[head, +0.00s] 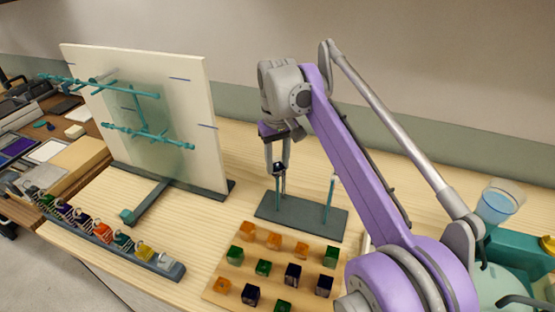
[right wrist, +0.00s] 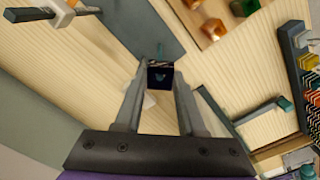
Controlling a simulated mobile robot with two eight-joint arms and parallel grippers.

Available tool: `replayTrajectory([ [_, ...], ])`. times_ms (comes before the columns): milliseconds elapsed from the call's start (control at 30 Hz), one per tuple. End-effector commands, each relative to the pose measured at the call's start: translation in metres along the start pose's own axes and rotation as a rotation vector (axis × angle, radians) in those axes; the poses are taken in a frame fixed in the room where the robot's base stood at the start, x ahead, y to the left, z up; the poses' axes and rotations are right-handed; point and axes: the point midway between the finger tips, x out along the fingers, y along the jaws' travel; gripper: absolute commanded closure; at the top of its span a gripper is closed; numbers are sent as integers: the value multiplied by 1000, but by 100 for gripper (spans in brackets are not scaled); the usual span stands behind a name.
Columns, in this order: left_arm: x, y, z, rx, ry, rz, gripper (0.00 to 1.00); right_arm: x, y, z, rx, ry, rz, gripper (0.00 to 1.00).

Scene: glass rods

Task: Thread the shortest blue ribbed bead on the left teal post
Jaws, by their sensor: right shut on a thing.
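My right gripper (head: 279,168) is shut on a dark blue bead (head: 280,167), above the dark stand base (head: 300,217). The bead also shows between the fingers in the right wrist view (right wrist: 160,76), with a spot of teal at its middle. The left teal post (head: 278,201) rises from the base below the bead; its upper part is partly hidden by the gripper. I cannot tell whether the post tip is inside the bead's hole. The right teal post (head: 329,198) stands bare. My left gripper is not in view.
A wooden board (head: 228,280) in front of the stand holds several orange, green and dark blue beads. A white panel with teal rods (head: 150,110) stands at the left. A rack of coloured items (head: 105,235) lies along the front left edge.

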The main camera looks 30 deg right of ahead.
Motion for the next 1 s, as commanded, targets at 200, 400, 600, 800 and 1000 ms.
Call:
replayTrajectory([
  [200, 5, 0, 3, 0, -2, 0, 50, 10, 0, 0, 0, 0, 0, 100],
  [400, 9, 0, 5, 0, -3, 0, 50, 18, 0, 0, 0, 0, 0, 100],
  [600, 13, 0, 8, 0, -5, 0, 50, 26, 0, 0, 0, 0, 0, 100],
  [800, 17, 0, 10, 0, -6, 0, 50, 34, 0, 0, 0, 0, 0, 100],
  [1000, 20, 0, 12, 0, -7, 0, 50, 42, 0, 0, 0, 0, 0, 100],
])
